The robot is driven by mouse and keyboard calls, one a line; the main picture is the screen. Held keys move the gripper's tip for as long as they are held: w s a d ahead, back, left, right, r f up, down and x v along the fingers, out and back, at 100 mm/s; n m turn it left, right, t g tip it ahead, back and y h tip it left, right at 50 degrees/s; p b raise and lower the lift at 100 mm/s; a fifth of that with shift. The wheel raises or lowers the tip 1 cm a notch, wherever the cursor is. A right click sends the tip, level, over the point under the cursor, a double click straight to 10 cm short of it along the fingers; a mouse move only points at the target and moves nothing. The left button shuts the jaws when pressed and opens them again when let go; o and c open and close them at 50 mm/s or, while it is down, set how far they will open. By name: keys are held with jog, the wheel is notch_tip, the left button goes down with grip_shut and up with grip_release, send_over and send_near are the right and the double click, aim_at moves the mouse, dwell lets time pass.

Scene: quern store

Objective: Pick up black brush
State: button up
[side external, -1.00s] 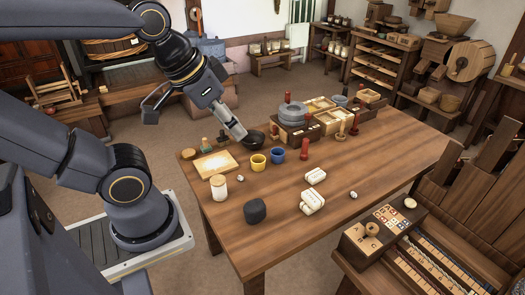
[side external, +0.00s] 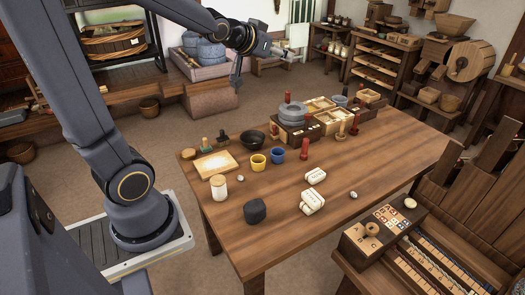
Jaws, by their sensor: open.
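A small dark upright object (side external: 223,138), likely the black brush, stands near the table's back left edge, left of a black bowl (side external: 252,138). It is too small to make out bristles. A similar greenish-topped piece (side external: 206,145) stands just left of it. My gripper (side external: 278,50) is high above and behind the table, pointing right, well apart from everything on it. It is open with nothing visible in it; its fingers are small in this view.
Red posts and wooden boxes (side external: 325,121) crowd the back.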

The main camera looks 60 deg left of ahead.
jog(key=w+a+f+n+g+y, duration=0.1)
jog(key=w+a+f+n, duration=0.1)
jog(key=a+f, duration=0.8)
jog(key=n+g+y, duration=0.1)
jog(key=n+g, duration=0.3)
jog(key=g, duration=0.1)
send_near(221, 131)
jog(key=x, duration=1)
jog(key=shift+w+a+f, duration=0.15)
jog(key=shift+w+f, duration=0.1)
jog(key=shift+w, duration=0.05)
grip_shut()
